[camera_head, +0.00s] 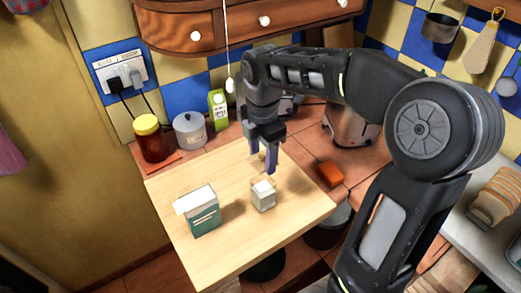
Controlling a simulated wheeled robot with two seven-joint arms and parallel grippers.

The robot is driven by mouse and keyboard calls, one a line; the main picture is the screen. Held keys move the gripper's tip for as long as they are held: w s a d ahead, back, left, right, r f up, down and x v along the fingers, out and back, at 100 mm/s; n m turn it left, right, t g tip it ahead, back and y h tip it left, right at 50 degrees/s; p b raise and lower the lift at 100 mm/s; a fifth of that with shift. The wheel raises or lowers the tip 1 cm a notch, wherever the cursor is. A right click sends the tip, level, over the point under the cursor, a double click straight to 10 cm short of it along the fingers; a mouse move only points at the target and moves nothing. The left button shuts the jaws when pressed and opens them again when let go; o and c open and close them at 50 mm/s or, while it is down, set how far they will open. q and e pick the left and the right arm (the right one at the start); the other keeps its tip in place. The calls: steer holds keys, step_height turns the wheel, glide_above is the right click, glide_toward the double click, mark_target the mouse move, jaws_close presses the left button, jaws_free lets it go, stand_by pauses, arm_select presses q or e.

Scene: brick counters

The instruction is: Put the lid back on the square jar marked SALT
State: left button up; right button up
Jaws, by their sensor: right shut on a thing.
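A small pale grey square jar (263,200) stands upright on the light wooden board (235,240). No marking can be read on it at this size. My right gripper (264,166) points down just behind and above the jar, apart from it. It is shut on a small pale tan thing that looks like the lid (256,161), largely hidden by the fingers and hard to tell from the board. My left gripper is not in view.
A teal box with a white top (202,212) stands left of the jar on the board. A yellow-lidded jar (150,138), a grey pot (189,131) and a green carton (217,110) stand behind. An orange-brown block (330,173) lies right of the board. The board's front is clear.

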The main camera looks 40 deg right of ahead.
mark_target(263, 160)
steer(key=shift+s+d, duration=0.15)
steer(key=shift+d, duration=0.05)
steer(key=shift+a+f, duration=0.1)
step_height(263, 160, down, 4)
steer(key=b, duration=0.3)
steer(key=shift+b, duration=0.35)
step_height(263, 160, down, 2)
steer(key=shift+f+b, duration=0.2)
steer(key=shift+b, duration=0.55)
stand_by(0.5)
steer(key=shift+f, duration=0.3)
stand_by(1.2)
stand_by(0.4)
